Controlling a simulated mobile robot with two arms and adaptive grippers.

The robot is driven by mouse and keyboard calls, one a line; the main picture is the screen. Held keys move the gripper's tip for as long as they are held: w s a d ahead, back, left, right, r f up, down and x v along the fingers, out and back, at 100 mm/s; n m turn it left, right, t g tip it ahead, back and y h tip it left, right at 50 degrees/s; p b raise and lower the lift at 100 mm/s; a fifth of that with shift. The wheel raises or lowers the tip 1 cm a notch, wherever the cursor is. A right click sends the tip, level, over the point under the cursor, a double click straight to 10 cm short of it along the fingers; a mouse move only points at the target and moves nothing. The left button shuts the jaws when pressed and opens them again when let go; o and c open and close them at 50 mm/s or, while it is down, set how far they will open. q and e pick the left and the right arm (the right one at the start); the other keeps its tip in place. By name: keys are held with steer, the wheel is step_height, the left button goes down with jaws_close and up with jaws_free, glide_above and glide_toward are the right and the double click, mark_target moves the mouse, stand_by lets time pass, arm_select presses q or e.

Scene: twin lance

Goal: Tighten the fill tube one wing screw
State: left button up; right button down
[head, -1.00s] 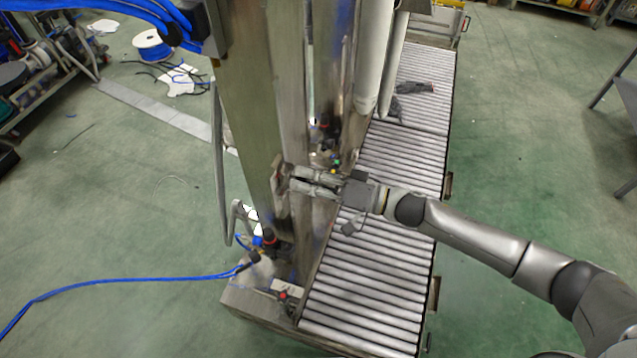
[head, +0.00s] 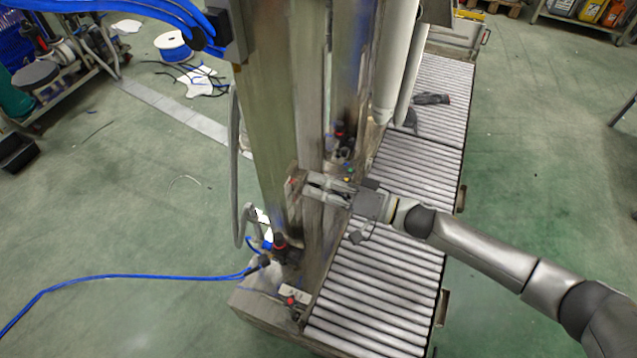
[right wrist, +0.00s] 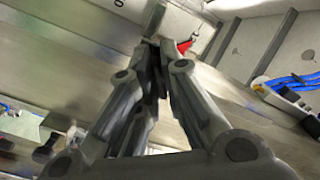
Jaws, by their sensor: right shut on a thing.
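My right gripper (head: 298,187) reaches in from the right to the upright metal column (head: 270,130) of the machine. Its fingertips are at the column's side, above the roller conveyor. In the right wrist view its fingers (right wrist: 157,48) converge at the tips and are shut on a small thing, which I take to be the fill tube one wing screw. The screw is mostly hidden between the fingertips. A small red part (right wrist: 185,46) shows just beside the tips. My left gripper is not in view.
The roller conveyor (head: 385,290) runs along the column's right side. White vertical tubes (head: 396,70) hang beyond the gripper. A black-and-red fitting (head: 281,243) sits low on the machine. A blue hose (head: 130,277) crosses the green floor at left.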

steer(key=m+p, duration=0.2)
steer(key=shift+r+m+p, duration=0.15)
steer(key=shift+m+p, duration=0.2)
steer(key=shift+m, duration=0.35)
steer(key=shift+f+m, duration=0.2)
steer(key=shift+m, duration=0.1)
steer(key=shift+r+m+p, duration=0.15)
steer(key=shift+m+p, duration=0.55)
steer(key=shift+p, duration=0.2)
steer(key=shift+m, duration=0.9)
steer(key=c, duration=1.6)
jaws_free()
steer(key=shift+d+p, duration=0.15)
steer(key=shift+p, duration=0.15)
